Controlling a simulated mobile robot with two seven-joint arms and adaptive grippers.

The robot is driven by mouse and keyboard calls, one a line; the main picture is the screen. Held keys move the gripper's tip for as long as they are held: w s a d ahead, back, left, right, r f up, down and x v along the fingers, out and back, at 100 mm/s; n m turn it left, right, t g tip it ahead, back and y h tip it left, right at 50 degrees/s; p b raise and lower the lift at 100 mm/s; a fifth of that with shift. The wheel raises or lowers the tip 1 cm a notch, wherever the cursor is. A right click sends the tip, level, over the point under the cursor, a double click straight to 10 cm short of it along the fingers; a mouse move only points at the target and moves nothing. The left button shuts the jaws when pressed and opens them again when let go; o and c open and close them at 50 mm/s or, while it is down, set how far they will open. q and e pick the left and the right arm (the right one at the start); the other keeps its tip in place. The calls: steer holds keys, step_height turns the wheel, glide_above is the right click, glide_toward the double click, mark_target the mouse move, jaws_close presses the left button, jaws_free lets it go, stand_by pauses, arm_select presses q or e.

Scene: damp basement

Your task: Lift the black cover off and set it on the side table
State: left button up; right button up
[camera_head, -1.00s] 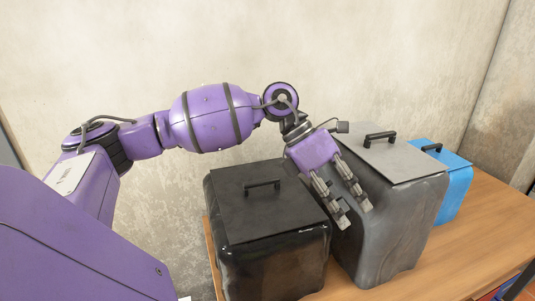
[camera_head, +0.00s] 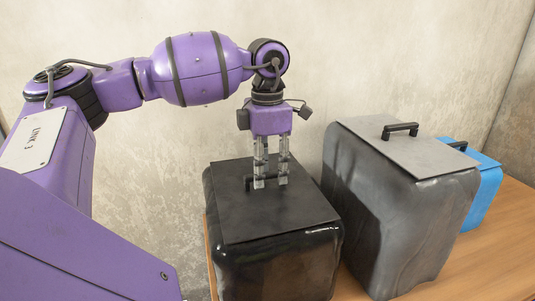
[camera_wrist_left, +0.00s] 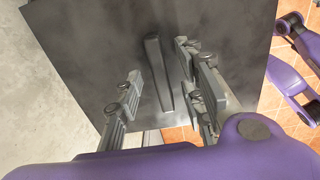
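The black cover (camera_head: 300,213) lies flat on top of the black box (camera_head: 285,268) at the front of the table. Its bar handle (camera_head: 247,184) stands up from the middle and is partly hidden by my fingers. My left gripper (camera_head: 271,182) points straight down over the handle, with fingertips close to the cover. In the left wrist view, the handle (camera_wrist_left: 158,75) runs between the two spread fingers of the left gripper (camera_wrist_left: 160,68), with gaps on both sides. The left gripper is open and holds nothing. My right gripper is not in view. I cannot make out the side table.
A taller grey box (camera_head: 395,235) with a grey handled lid (camera_head: 400,145) stands close to the right of the black box. A blue box (camera_head: 485,190) stands beyond it. All are on a wooden table (camera_head: 490,250). A concrete wall (camera_head: 350,50) is behind.

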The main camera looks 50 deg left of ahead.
arm_select(q)
steer(key=shift+f, duration=0.9)
jaws_close()
steer(key=shift+r+p, duration=0.35)
steer(key=shift+r, duration=0.3)
step_height(320, 180, up, 7)
steer(key=p, duration=0.4)
step_height(320, 180, up, 18)
steer(key=p, duration=0.8)
steer(key=shift+f+p, duration=0.15)
steer(key=shift+p, duration=0.25)
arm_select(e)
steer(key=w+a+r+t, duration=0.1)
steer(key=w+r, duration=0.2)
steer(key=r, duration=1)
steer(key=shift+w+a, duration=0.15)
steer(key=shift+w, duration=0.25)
